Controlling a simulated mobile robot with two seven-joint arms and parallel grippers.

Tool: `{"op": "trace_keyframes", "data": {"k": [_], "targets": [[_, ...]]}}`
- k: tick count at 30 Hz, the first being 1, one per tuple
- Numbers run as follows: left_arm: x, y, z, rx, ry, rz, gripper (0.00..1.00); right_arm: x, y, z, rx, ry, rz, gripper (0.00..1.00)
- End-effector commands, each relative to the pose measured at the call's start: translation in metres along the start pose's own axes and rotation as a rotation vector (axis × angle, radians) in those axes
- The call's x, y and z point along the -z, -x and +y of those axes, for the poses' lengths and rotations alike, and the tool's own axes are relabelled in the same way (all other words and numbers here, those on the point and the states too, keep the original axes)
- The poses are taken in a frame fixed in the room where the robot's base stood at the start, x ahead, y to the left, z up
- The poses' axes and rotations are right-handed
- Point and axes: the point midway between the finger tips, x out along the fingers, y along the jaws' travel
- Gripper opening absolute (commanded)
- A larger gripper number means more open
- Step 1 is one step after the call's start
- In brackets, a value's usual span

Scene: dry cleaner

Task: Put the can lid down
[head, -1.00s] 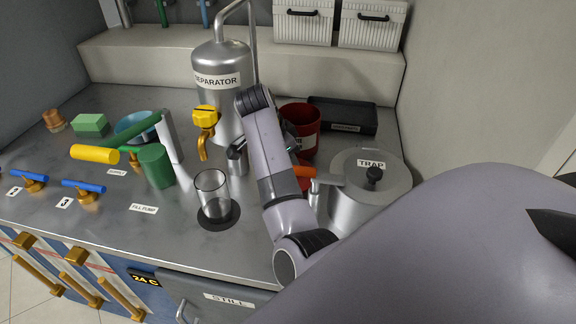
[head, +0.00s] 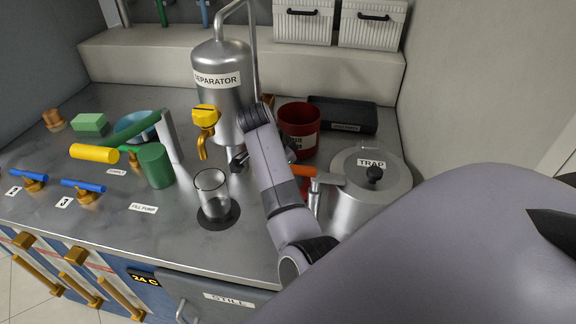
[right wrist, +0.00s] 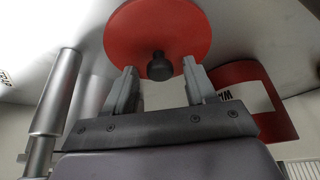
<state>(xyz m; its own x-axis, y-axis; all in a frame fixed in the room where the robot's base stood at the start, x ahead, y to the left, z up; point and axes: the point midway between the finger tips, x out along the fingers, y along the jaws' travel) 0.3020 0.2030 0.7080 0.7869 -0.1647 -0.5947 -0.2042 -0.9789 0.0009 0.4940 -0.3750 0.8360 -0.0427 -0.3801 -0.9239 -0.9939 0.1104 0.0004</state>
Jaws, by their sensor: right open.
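The can lid (right wrist: 185,28), a red disc with a black knob (right wrist: 160,66), lies on the metal counter in the right wrist view. My right gripper (right wrist: 160,76) is open, its fingertips on either side of the knob with gaps showing. In the head view the lid is mostly hidden behind my right arm, and little of the right gripper (head: 238,160) shows. The red can (head: 299,132) stands open on the counter behind the arm; its side and white label also show in the right wrist view (right wrist: 279,117). My left gripper is not in view.
A glass beaker (head: 212,196) on a dark round pad stands left of my right arm. The separator tank (head: 220,105) with its yellow tap is behind. The steel trap pot (head: 370,190) is at the right, and a black tray (head: 345,113) is behind it.

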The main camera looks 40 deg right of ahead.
Motion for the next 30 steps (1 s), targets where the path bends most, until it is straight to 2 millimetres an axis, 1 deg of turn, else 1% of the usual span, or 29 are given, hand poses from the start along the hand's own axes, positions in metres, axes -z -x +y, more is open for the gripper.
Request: {"op": "trace_keyframes", "data": {"k": [2,5,12,15,20,30], "targets": [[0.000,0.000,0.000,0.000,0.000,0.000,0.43,0.002,0.004,0.000,0.002,-0.001,0.000,0.56],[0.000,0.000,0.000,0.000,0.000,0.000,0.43,0.001,0.017,-0.001,0.005,0.000,0.000,0.56],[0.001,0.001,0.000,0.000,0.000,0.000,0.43,0.001,0.059,-0.001,0.005,-0.001,0.000,0.56],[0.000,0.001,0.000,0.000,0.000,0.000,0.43,0.001,0.070,-0.001,0.003,0.000,0.000,0.56],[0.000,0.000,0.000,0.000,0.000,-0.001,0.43,0.001,0.078,0.000,0.000,-0.001,0.000,0.56],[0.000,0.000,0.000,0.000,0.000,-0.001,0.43,0.001,0.078,0.000,0.000,0.000,0.000,0.56]]}}
